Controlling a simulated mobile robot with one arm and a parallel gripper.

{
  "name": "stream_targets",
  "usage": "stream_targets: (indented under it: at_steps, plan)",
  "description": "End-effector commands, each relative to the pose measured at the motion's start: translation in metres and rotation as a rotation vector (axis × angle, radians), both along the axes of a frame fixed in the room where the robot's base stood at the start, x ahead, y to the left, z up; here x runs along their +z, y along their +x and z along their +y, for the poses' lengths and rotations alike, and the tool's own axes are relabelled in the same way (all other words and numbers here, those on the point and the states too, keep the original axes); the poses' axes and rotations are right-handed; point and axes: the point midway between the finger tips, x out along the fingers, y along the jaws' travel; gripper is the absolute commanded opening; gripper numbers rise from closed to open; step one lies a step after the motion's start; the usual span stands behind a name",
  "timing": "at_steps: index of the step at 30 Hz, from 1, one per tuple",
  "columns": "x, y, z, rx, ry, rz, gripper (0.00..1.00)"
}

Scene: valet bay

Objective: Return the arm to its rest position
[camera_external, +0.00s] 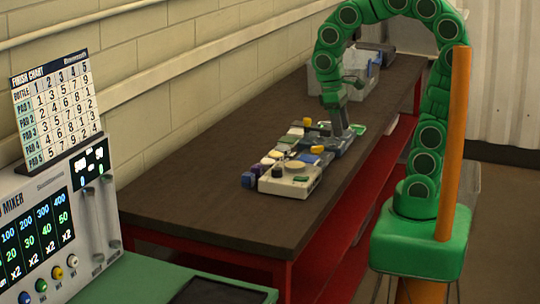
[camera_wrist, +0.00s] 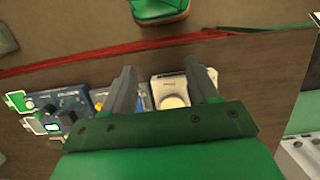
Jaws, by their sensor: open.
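My green arm arches up from its base at the right of the external view and bends down over the dark bench (camera_external: 205,180). My gripper (camera_external: 340,127) points down over the far end of a row of small devices. In the wrist view its two grey fingers (camera_wrist: 160,70) are spread apart with nothing held between them. Beyond the fingers lie a white device with a round pad (camera_wrist: 172,90) and a blue device (camera_wrist: 68,105). Whether the fingertips touch anything below cannot be told.
A white device with a round pad (camera_external: 290,184) sits at the near end of the row. A grey bin (camera_external: 357,75) stands at the bench's far end. An orange post (camera_external: 455,140) rises beside my arm. A mixer console (camera_external: 45,235) with a finish chart (camera_external: 55,107) stands at left.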

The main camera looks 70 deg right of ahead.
Motion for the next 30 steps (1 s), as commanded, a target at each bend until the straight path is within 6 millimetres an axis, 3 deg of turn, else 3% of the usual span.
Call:
stream_targets:
  at_steps: [6,15,30]
  plan:
    - [-0.004,-0.043,-0.007,-0.010,0.004,-0.030,0.59]
    - [-0.014,-0.083,-0.012,-0.015,0.004,-0.062,0.59]
    - [-0.016,-0.091,-0.013,-0.016,0.004,-0.070,0.59]
